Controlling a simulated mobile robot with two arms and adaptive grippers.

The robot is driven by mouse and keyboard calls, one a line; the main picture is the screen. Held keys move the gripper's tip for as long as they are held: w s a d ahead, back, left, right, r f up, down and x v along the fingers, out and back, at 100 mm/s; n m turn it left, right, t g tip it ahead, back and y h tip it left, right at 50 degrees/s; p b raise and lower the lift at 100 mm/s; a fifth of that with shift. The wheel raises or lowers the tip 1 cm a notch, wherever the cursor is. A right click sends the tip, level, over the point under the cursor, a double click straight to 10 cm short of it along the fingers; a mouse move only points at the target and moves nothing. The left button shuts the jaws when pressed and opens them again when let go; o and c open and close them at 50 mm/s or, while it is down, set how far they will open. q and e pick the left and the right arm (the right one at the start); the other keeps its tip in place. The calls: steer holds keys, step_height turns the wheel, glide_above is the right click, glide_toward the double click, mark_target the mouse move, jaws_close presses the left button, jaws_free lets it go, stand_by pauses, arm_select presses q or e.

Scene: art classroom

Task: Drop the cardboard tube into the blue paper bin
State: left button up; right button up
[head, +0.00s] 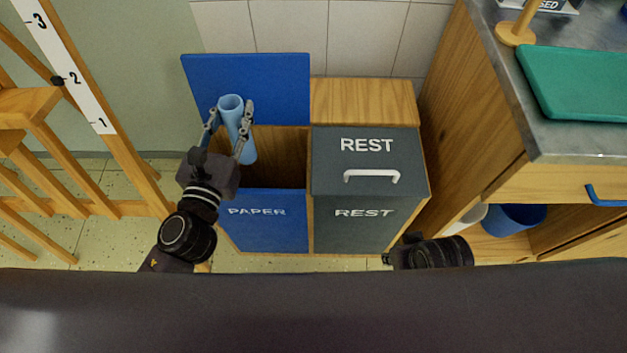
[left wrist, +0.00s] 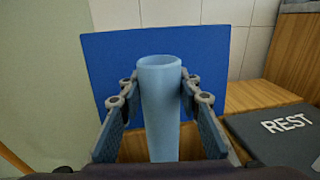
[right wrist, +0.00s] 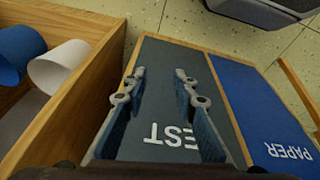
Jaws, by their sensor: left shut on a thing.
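The light blue cardboard tube (head: 235,120) is upright and slightly tilted in my left gripper (head: 230,117). The left wrist view shows the tube (left wrist: 160,105) between both fingers of the left gripper (left wrist: 159,82). The blue paper bin (head: 258,225), marked PAPER, has its blue lid (head: 270,85) raised at the back. The tube appears over its open mouth; I cannot tell whether its lower end is below the rim. My right gripper (right wrist: 161,78) is open and empty in the right wrist view, in front of the grey REST bin.
The grey REST bin (head: 358,228) stands right of the paper bin, its lid (head: 335,180) shut. A wooden cabinet with a metal top (head: 500,80) is on the right, with a blue container (head: 515,217) on its lower shelf. A wooden easel (head: 95,95) stands at the left.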

arm_select(q)
steer(key=shift+f+b, duration=0.6)
steer(key=shift+f, duration=0.05)
arm_select(e)
steer(key=shift+v, duration=2.8)
steer(key=shift+w+d, duration=0.1)
steer(key=shift+w, duration=0.05)
arm_select(q)
steer(key=o, duration=0.9)
steer(key=shift+c, duration=0.2)
steer(key=shift+s, duration=0.1)
steer(key=s+a, duration=0.2)
steer(key=s, duration=0.9)
steer(key=shift+s, duration=0.35)
steer(key=shift+a, duration=0.1)
